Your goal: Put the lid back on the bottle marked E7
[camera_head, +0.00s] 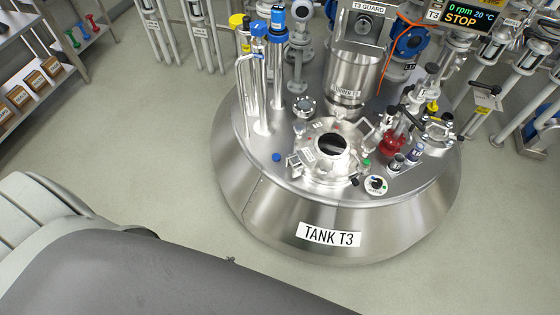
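Two small bottles stand on the right part of the tank top, a grey dark-topped one (396,162) and one with a blue and white label (415,153). Their markings are too small to read, so I cannot tell which is E7. A small blue round cap-like piece (276,157) lies on the left of the tank top. A small green piece (367,162) sits by the hatch, and I cannot tell whether either is a lid. Neither of my grippers is in view.
The steel tank marked TANK T3 (330,236) has an open round hatch (332,145) on top. Pipes (277,75), a red fitting (394,144) and a motor column (352,75) crowd its top. Shelves with boxes (35,82) stand at left. The floor between is clear.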

